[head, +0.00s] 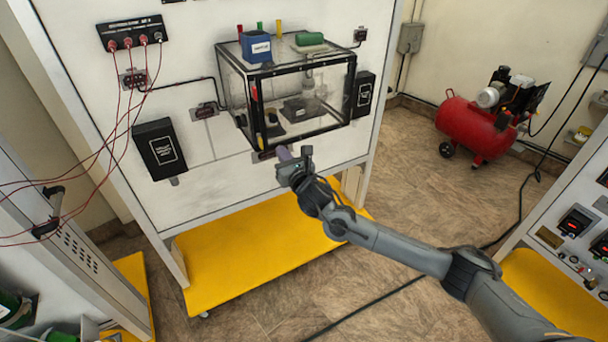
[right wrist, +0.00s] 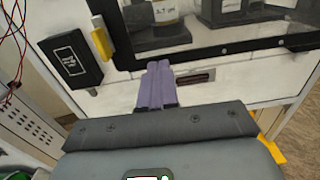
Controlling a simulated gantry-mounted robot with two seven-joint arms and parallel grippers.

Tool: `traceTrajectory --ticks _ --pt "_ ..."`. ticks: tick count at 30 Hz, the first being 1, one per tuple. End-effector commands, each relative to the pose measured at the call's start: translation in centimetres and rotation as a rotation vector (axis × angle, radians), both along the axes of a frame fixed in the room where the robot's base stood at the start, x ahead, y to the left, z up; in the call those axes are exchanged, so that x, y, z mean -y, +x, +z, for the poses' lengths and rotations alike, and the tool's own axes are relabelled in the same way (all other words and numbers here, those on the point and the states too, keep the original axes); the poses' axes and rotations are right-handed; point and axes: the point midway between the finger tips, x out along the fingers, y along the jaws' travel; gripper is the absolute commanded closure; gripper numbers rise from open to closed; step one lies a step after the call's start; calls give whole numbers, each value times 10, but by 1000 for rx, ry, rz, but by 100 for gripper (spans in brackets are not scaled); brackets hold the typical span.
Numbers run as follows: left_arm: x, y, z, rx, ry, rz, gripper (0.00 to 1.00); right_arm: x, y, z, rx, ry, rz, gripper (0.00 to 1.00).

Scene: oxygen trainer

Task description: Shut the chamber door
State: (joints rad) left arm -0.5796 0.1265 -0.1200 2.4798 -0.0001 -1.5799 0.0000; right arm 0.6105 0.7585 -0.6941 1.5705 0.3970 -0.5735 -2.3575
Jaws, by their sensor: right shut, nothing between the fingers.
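The chamber (head: 232,82) is a clear box with black edges, mounted on a white upright panel. Its front door (head: 302,136) is a clear pane in a black frame. The door lies across or very near the front opening; I cannot tell whether it is fully shut. The frame's lower edge also shows in the right wrist view (right wrist: 220,50). My right gripper (head: 293,154) is just below and in front of the door's lower edge. Its purple fingers (right wrist: 155,86) are together and empty. Whether they touch the panel or frame is unclear. My left gripper is out of view.
Red cables hang at left. A yellow base (head: 245,255) lies below. A red compressor (head: 473,125) stands at right.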

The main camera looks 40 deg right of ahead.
Motion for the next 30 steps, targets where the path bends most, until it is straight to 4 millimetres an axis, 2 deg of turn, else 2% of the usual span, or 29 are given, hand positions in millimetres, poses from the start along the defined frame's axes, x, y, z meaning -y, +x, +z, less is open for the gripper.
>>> traceTrajectory --ticks 3,15,24,28,30 --pt "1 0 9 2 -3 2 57 -10 -12 0 -4 -1 12 100" --pt "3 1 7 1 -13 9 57 -21 -86 -3 -3 0 12 100" --pt "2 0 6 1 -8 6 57 -25 -110 -3 -4 0 10 100" --pt "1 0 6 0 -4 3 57 -26 -117 -20 -33 3 11 100" --pt "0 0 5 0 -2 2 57 -32 -123 -41 -68 19 16 100"
